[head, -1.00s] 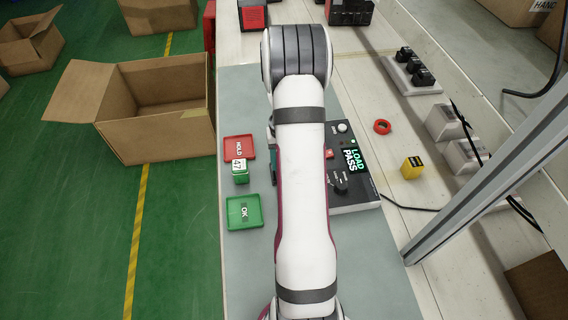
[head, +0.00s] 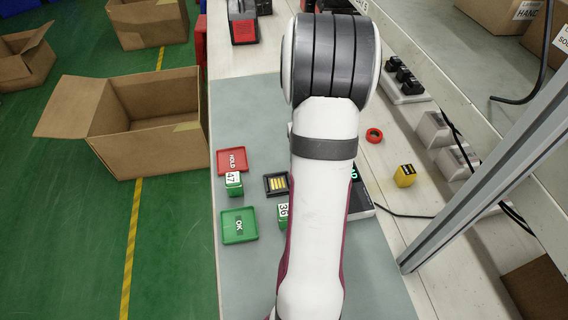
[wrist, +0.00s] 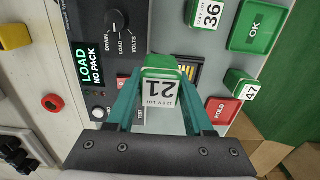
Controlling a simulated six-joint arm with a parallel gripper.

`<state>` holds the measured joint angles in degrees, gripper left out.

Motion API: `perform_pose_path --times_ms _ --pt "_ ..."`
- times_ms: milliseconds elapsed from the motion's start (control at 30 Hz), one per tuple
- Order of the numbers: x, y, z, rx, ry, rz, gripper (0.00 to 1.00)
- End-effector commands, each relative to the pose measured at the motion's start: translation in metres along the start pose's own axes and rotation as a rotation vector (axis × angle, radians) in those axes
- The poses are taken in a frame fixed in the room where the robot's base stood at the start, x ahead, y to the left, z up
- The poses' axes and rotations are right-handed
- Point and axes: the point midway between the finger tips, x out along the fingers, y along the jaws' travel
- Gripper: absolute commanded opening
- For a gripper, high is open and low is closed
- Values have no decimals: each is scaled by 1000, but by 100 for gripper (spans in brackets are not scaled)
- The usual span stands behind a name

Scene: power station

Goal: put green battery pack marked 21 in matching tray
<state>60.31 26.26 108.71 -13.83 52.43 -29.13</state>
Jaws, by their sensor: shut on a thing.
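My gripper (wrist: 160,112) is shut on the green battery pack marked 21 (wrist: 159,88), its teal fingers on either side in the wrist view. The arm hides both in the head view. The green OK tray (head: 230,234) is empty at the mat's left; it also shows in the wrist view (wrist: 270,16). The red HOLD tray (head: 226,168) lies just beyond it and is also in the wrist view (wrist: 216,117). The tester (wrist: 108,60) reads LOAD, NO PACK. Its bay (head: 277,185) with gold contacts is empty, partly behind the held pack in the wrist view.
Green pack 47 (head: 234,186) stands between the trays, close to HOLD. Green pack 36 (head: 283,214) stands right of the OK tray, partly behind my arm. An open carton (head: 150,150) is left of the bench.

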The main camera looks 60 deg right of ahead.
Motion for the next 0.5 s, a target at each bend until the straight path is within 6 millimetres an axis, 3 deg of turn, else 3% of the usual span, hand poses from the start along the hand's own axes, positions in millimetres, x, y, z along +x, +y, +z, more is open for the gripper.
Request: perform_pose_path --times_ms 100,300,400,500 --pt "-15 20 14 3 2 1 0" --pt "-25 33 25 0 -1 0 0" --pt "-26 29 27 -29 -1 0 0" --pt "-27 10 35 -151 0 0 0"
